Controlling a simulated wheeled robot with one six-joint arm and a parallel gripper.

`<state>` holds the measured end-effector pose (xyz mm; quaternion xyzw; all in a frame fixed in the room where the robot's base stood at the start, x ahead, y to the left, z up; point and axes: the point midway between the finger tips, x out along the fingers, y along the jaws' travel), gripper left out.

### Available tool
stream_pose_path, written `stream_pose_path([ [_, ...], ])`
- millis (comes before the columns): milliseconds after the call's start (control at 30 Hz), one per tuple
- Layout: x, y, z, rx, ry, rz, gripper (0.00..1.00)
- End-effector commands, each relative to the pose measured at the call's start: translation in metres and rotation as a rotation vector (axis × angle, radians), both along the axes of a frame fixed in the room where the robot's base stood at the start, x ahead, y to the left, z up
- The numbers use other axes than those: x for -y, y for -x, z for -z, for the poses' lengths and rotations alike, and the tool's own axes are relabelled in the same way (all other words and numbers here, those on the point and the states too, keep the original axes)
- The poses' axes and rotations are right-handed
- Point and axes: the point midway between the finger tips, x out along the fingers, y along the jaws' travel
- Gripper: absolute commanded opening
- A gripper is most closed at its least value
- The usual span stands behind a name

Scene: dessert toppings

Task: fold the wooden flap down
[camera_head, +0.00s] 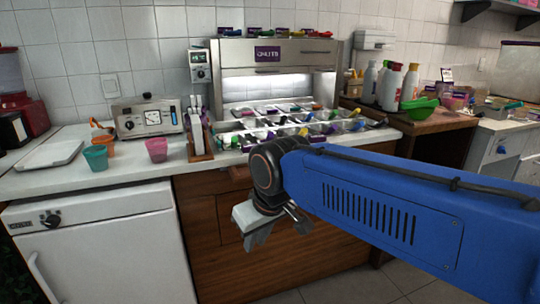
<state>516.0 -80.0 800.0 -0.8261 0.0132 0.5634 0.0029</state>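My gripper (280,237) hangs at the end of my blue arm in the middle of the picture, in front of the brown wooden cabinet. Its fingers point down, look spread apart, and hold nothing that I can see.
The white counter (110,178) holds cups, a scale-like device and a topping station (280,80) with several filled compartments. A white appliance (100,250) stands lower left. A brown wooden surface (425,125) at right carries bottles and green bowls (418,105). Tiled floor shows below.

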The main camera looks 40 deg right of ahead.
Motion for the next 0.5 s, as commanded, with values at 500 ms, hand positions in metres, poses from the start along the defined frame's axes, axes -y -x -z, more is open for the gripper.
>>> stream_pose_path([
  [500,0.072,-0.123,-0.137,-0.181,0.017,0.137,0.00],
])
